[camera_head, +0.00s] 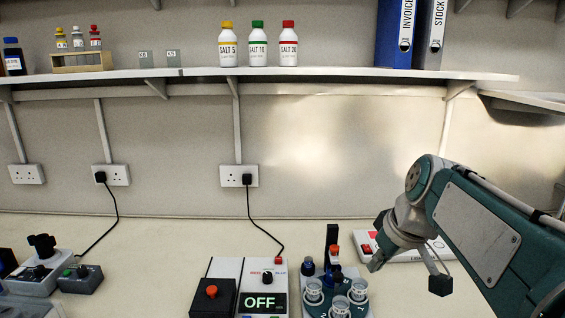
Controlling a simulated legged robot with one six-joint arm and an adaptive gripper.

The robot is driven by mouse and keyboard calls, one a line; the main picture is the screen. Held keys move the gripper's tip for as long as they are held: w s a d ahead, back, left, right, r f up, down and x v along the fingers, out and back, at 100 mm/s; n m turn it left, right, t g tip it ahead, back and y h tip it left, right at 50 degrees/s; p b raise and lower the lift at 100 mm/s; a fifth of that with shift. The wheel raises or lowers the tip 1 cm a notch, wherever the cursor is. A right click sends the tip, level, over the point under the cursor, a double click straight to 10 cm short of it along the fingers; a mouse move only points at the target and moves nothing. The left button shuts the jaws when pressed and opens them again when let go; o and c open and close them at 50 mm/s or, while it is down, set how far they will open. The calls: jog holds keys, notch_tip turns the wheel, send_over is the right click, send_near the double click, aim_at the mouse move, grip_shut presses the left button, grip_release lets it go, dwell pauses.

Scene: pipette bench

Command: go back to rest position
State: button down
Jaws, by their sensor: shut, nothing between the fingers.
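My arm reaches in from the right edge, teal and grey, and bends down at its wrist. My gripper (377,262) hangs above the bench (150,240), just right of the round blue carousel (318,310). It is shut and holds nothing. A dark block on a thin rod (440,285) hangs beside it, to the right. The carousel carries several clear cups and a dark upright post. Whether my gripper touches anything behind it cannot be told from this one view.
A white box reading OFF (264,301) and a dark box with a red button (212,292) stand left of the carousel. A white power strip (408,250) lies behind my gripper. Salt bottles (258,45) stand on the shelf (330,72). Bench space left of centre is clear.

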jog(key=s+f+m+t+h, duration=0.1)
jog(key=s+f, duration=0.3)
jog(key=s, duration=0.4)
jog(key=s+a+f+m+h, duration=0.1)
jog(key=s+f+m, duration=0.3)
jog(key=s, duration=0.4)
jog(key=shift+s+f+t, duration=0.15)
jog(key=shift+f+t, duration=0.25)
jog(key=shift+f, duration=0.05)
dwell(1.1)
